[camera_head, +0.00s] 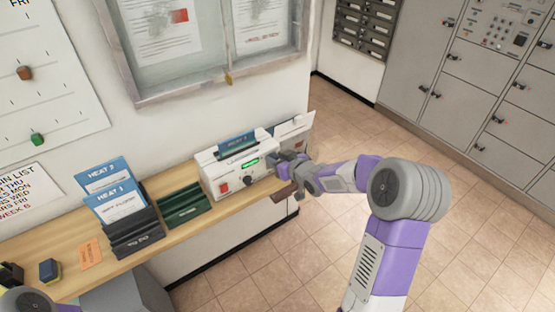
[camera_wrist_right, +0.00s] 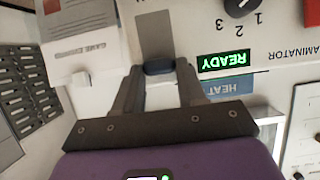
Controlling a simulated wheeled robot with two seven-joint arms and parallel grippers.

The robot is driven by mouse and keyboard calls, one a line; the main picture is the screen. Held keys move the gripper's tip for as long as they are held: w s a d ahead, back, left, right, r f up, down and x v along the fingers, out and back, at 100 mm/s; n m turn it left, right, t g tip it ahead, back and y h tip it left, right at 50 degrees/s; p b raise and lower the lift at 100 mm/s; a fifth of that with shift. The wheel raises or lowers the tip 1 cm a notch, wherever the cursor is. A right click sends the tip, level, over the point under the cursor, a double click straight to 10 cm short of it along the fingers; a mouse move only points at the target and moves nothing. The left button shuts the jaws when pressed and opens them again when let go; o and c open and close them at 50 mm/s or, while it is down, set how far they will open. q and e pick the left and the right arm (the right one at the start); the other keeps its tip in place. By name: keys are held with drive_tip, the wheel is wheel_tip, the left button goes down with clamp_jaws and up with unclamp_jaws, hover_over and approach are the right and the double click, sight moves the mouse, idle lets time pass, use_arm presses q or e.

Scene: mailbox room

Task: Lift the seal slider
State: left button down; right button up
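The white laminator (camera_head: 222,175) stands on the wooden shelf, with a green READY display (camera_wrist_right: 223,60) in the wrist view. The seal slider is a small dark knob (camera_wrist_right: 158,66) at the end of a grey vertical track (camera_wrist_right: 154,32) on the laminator's front. My right gripper (camera_head: 282,168) is at the right end of the laminator's front; it also shows in the wrist view (camera_wrist_right: 160,68). Its two fingertips lie against the knob's two sides, with no clear gap. In the head view the gripper and wrist hide the slider. Only part of my left arm shows, at the bottom left corner.
A blue HEAT card (camera_head: 238,143) stands in the laminator's top. A green tray (camera_head: 186,208) and a black card holder (camera_head: 136,238) with blue cards stand to its left. A framed notice board (camera_head: 210,90) hangs above. Grey lockers (camera_head: 480,90) stand beyond open floor.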

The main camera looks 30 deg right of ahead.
drive_tip(key=o, duration=0.5)
drive_tip(key=shift+r, duration=0.25)
drive_tip(key=shift+c, duration=0.2)
drive_tip(key=shift+f, duration=0.1)
drive_tip(key=p+v, duration=0.1)
drive_tip(key=v, duration=0.6)
drive_tip(key=shift+s+p, duration=0.3)
drive_tip(key=shift+p, duration=0.05)
